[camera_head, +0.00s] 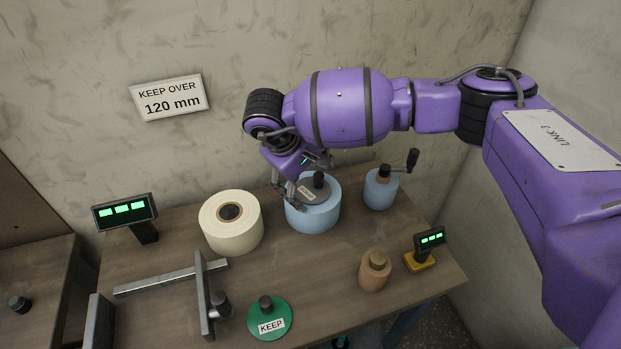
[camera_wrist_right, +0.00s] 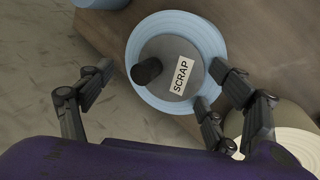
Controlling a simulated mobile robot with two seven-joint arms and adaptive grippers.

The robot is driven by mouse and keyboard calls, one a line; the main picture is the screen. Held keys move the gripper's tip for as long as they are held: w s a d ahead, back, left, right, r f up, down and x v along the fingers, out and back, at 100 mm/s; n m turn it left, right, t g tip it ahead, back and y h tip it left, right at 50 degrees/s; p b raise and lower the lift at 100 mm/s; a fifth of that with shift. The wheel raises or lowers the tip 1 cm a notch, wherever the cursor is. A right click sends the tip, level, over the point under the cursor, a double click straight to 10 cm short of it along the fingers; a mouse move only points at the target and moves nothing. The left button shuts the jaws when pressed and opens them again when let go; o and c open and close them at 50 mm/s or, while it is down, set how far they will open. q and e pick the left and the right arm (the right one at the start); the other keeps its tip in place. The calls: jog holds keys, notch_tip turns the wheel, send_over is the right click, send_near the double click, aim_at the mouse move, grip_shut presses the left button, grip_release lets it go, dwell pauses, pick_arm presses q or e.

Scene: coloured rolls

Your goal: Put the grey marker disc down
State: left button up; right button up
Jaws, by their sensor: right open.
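The grey marker disc (camera_head: 316,188), with a dark knob and a SCRAP label, lies on top of a large light blue roll (camera_head: 318,217) at the back of the table. In the right wrist view the disc (camera_wrist_right: 170,88) covers the roll's middle, and a blue ring (camera_wrist_right: 148,28) shows around it. My right gripper (camera_head: 307,180) is open at the disc. In its wrist view its fingers (camera_wrist_right: 157,82) are spread to either side of the knob, apart from it. My left gripper is not in view.
A cream roll (camera_head: 228,245) stands left of the blue roll, and a smaller blue roll with a crank (camera_head: 380,190) stands right. A wall sign (camera_head: 169,97) reads KEEP OVER 120 mm.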

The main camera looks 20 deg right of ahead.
jog(key=shift+r, duration=0.35)
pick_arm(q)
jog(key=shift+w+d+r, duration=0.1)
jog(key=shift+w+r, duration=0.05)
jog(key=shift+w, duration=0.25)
pick_arm(e)
jog(key=v, duration=1.2)
jog(key=shift+r, duration=0.2)
